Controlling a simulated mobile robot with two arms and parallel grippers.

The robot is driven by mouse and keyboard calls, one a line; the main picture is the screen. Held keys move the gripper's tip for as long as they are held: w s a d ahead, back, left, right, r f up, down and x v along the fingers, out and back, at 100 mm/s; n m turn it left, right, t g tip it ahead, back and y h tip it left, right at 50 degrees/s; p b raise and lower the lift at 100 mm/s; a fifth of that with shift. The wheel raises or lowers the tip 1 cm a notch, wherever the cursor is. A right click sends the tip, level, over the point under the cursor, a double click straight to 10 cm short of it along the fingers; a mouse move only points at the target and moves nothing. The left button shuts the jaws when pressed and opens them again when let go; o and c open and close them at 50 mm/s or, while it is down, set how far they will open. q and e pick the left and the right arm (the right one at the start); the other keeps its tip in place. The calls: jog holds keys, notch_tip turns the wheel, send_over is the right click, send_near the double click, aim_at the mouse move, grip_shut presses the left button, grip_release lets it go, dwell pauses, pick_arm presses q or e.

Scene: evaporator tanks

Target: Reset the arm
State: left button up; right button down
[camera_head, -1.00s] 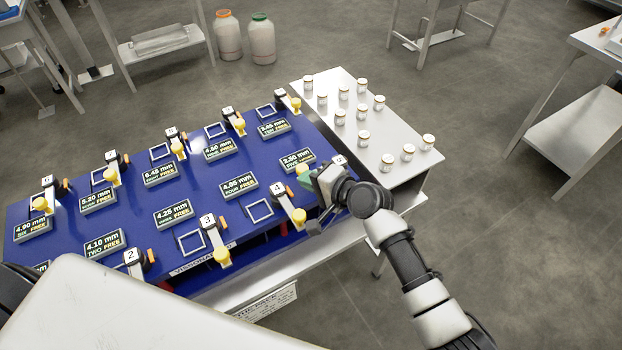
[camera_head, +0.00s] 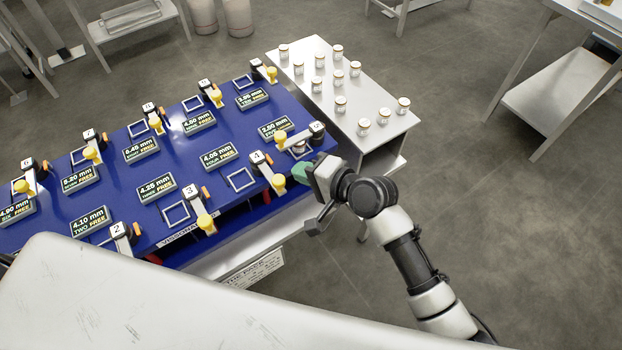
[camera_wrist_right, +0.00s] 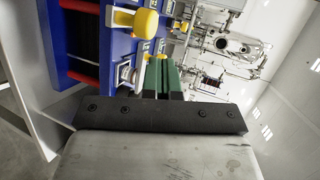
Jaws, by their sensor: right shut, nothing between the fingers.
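My right arm comes in from the lower right in the head view. Its gripper (camera_head: 302,170) has green fingers, which are shut and empty. It is at the near right corner of the blue panel (camera_head: 205,165), just in front of station 5 (camera_head: 317,128) and apart from its yellow knob (camera_head: 281,136). A small pale round thing (camera_head: 299,148) shows at station 5's square; I cannot tell what it is. In the right wrist view the green fingers (camera_wrist_right: 162,78) lie side by side, with the panel's edge and yellow knobs beyond. My left gripper is not in view.
A metal side table (camera_head: 375,98) right of the panel holds several small white jars (camera_head: 340,104). Station 4's yellow knob (camera_head: 279,183) stands left of my right gripper. The floor (camera_head: 520,230) at right is clear. A shelved table (camera_head: 565,90) stands farther right.

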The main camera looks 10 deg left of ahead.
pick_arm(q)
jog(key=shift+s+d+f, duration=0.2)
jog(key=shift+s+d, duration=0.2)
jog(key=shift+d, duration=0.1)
pick_arm(e)
jog(key=s+d, duration=0.1)
jog(key=s+d+r, duration=0.1)
jog(key=shift+s+d+r, duration=0.15)
jog(key=shift+s+d, duration=0.05)
jog(key=shift+s, duration=0.2)
